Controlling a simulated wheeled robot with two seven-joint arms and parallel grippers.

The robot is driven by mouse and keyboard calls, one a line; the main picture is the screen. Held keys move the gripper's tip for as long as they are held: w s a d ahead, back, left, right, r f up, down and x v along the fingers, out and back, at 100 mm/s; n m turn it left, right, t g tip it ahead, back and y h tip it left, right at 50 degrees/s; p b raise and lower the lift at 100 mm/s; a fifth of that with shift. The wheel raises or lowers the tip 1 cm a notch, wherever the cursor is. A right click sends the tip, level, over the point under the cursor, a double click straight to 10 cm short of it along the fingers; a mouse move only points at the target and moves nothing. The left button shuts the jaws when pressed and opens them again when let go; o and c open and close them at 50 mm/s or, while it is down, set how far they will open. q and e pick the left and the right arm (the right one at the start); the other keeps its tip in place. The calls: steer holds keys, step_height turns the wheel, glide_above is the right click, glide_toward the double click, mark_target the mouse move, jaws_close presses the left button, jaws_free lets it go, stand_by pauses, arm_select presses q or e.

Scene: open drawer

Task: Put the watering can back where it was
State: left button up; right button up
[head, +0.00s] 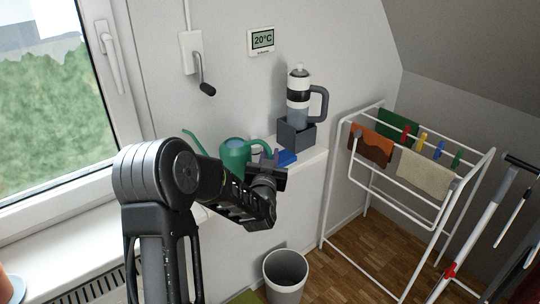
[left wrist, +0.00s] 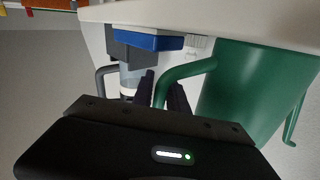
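The green watering can (head: 235,154) stands upright on the white ledge by the wall, its spout to the left and its handle to the right. It also shows in the left wrist view (left wrist: 255,95), which is upside down. My left gripper (head: 266,165) is at the handle side of the can. In the left wrist view, the narrowly spaced dark fingers (left wrist: 162,88) lie on either side of the green handle (left wrist: 188,70). I cannot tell whether they touch it. My arm hides the can's lower part in the head view. My right gripper is out of view.
On the ledge (head: 312,158), a blue object (head: 286,158) and a grey box (head: 297,134) holding a bottle (head: 298,95) stand right of the can. A bin (head: 285,276) is on the floor below. A drying rack (head: 402,165) stands at right, a window (head: 55,100) at left.

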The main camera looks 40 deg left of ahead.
arm_select(q)
steer(key=o, duration=0.3)
steer(key=shift+o, duration=0.2)
steer(key=shift+r, duration=0.15)
steer(key=shift+r+p, duration=0.15)
steer(key=shift+p, duration=0.2)
steer(key=b+v, duration=0.2)
steer(key=v, duration=1)
steer(key=shift+b, duration=0.3)
